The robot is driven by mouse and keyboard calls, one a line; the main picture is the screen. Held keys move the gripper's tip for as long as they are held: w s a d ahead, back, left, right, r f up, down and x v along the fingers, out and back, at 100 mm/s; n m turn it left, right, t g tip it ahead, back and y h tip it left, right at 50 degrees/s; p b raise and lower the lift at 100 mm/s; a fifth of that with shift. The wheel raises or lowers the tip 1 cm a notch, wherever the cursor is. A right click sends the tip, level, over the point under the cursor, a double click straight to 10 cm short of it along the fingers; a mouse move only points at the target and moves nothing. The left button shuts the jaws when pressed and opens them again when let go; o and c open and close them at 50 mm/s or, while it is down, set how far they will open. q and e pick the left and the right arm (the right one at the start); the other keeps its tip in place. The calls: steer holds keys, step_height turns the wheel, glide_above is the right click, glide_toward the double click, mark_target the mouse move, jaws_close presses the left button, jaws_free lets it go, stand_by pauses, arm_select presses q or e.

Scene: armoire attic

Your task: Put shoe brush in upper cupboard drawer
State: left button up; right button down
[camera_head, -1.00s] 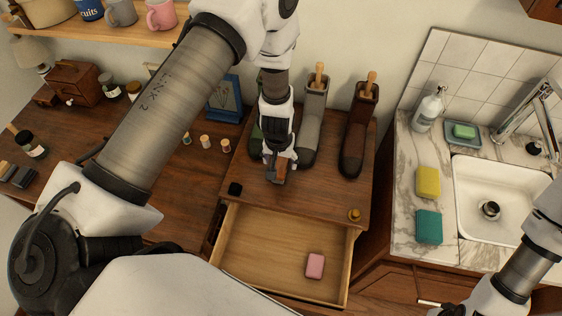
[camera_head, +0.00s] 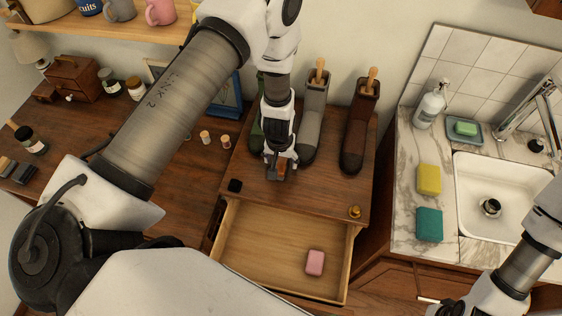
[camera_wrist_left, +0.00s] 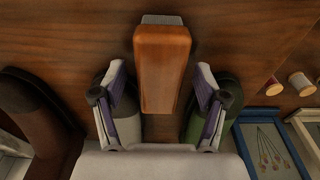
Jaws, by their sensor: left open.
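The shoe brush (camera_head: 278,174), a brown wooden block with grey bristles, is on the cupboard top, mostly hidden by my left gripper in the head view. In the left wrist view the brush (camera_wrist_left: 162,65) lies between the two spread fingers, with a gap on each side. My left gripper (camera_head: 281,160) is open, pointing down over it. The upper cupboard drawer (camera_head: 255,245) is pulled open below the cupboard top's front edge. A pink soap bar (camera_head: 315,262) lies in it at the right. My right arm is at the lower right; its fingertips do not show clearly.
Grey (camera_head: 314,115) and brown (camera_head: 358,130) boots with shoe trees stand behind and right of the brush; a green boot is partly hidden. A black object (camera_head: 235,186) and a brass one (camera_head: 354,212) sit near the front edge. The sink counter (camera_head: 405,190) is to the right.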

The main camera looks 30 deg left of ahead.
arm_select(q)
jaws_close()
